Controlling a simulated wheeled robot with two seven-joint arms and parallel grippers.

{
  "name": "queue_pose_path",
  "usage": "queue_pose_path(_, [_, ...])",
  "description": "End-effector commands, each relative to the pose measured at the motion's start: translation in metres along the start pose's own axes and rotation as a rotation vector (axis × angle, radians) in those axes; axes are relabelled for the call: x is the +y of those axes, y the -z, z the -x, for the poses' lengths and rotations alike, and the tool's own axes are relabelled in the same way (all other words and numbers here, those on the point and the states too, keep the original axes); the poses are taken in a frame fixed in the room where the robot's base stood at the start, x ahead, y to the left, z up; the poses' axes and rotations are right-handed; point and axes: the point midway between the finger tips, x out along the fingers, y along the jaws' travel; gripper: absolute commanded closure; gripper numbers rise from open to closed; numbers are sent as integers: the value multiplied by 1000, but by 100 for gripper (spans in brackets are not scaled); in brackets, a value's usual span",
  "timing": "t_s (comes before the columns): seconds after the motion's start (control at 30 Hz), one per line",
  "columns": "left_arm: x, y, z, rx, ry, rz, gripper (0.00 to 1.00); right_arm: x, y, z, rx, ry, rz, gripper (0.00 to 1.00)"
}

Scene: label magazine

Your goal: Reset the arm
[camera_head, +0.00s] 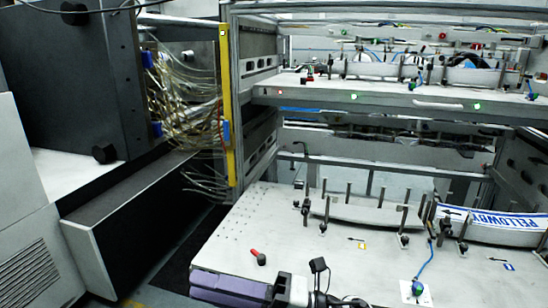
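My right gripper (292,289) shows only in part at the bottom edge in the head view, low and near the front edge of the lower white shelf (225,244). Dark and white parts and a small black upright piece (318,266) show there. I cannot make out its fingers or whether it is open. It is beside a purple block (230,287) at the shelf's front edge; I cannot tell whether they touch. My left gripper is not in view.
An upper shelf (390,100) lies above. A yellow post (227,110) and dark machine (75,75) stand left.

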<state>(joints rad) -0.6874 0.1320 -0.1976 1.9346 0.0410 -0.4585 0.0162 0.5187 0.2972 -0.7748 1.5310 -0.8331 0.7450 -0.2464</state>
Motion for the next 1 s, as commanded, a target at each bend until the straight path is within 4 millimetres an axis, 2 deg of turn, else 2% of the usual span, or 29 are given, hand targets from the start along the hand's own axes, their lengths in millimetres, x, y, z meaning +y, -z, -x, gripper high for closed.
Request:
queue_pose_path(0.03, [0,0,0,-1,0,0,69,-6,-6,10,-129,-51,-131,73])
queue_pose_path(0.13, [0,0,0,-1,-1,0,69,-24,-25,43,-386,-128,-379,73])
queue_pose_path(0.2, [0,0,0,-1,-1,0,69,-47,-33,75,-566,-165,-559,73])
queue_pose_path(0.27, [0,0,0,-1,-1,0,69,-72,-33,107,-720,-190,-716,73])
queue_pose_path(0.37, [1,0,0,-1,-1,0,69,-120,-17,166,-968,-213,-969,73])
queue_pose_path(0.47, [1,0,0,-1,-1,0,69,-164,16,219,-1185,-217,-1191,73])
queue_pose_path(0.5, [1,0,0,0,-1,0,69,-180,34,239,-1266,-215,-1275,73])
queue_pose_path(0.6, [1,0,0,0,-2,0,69,-212,82,283,-1449,-206,-1465,73])
queue_pose_path(0.7, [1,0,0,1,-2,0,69,-233,130,315,-1595,-191,-1616,73])
queue_pose_path(0.83, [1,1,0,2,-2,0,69,-246,176,340,-1721,-175,-1745,73])
queue_pose_path(0.9, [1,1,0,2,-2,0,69,-249,190,347,-1757,-169,-1784,73])
queue_pose_path(1.0, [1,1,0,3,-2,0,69,-251,198,351,-1780,-166,-1807,73])
